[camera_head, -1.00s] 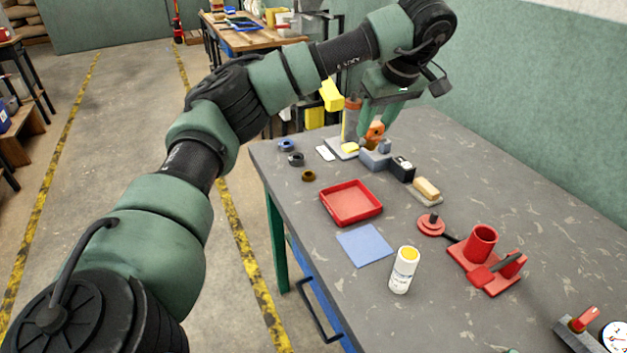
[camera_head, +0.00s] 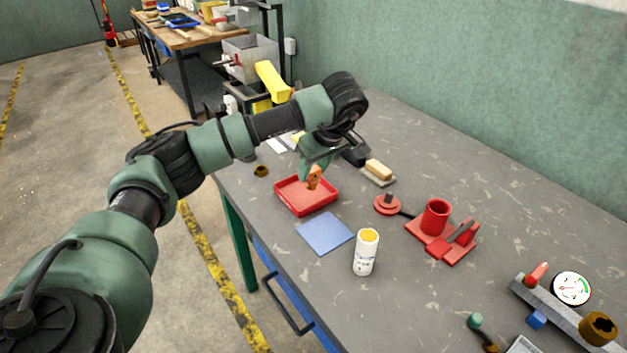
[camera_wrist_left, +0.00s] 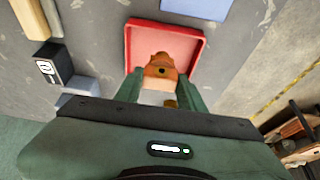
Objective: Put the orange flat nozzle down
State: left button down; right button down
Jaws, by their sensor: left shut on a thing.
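The orange flat nozzle (camera_head: 314,177) is held between the fingers of my left gripper (camera_head: 309,172), over the far part of the red tray (camera_head: 292,206). In the left wrist view the nozzle (camera_wrist_left: 160,66) sits between the two green fingertips (camera_wrist_left: 156,80), in front of the red tray (camera_wrist_left: 197,40). The left gripper is shut on it. The tray looks otherwise empty. I cannot tell whether the nozzle touches the tray floor. My right gripper does not show.
A blue mat (camera_head: 325,234) and a white bottle with a yellow top (camera_head: 366,252) stand nearer than the tray. A red stand (camera_head: 436,219) and a brush-like block (camera_head: 379,171) are to the right. The right rear tabletop is clear.

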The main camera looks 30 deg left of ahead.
aim_at(315, 179)
pick_arm(q)
notch_tip(315, 179, down, 4)
jog(key=shift+r, duration=0.2)
jog(key=shift+f, duration=0.3)
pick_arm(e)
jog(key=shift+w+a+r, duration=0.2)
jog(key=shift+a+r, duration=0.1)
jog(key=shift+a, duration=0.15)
pick_arm(q)
jog(key=shift+f, duration=0.15)
jog(key=c, duration=0.9)
grip_release()
jog(key=shift+o, duration=0.2)
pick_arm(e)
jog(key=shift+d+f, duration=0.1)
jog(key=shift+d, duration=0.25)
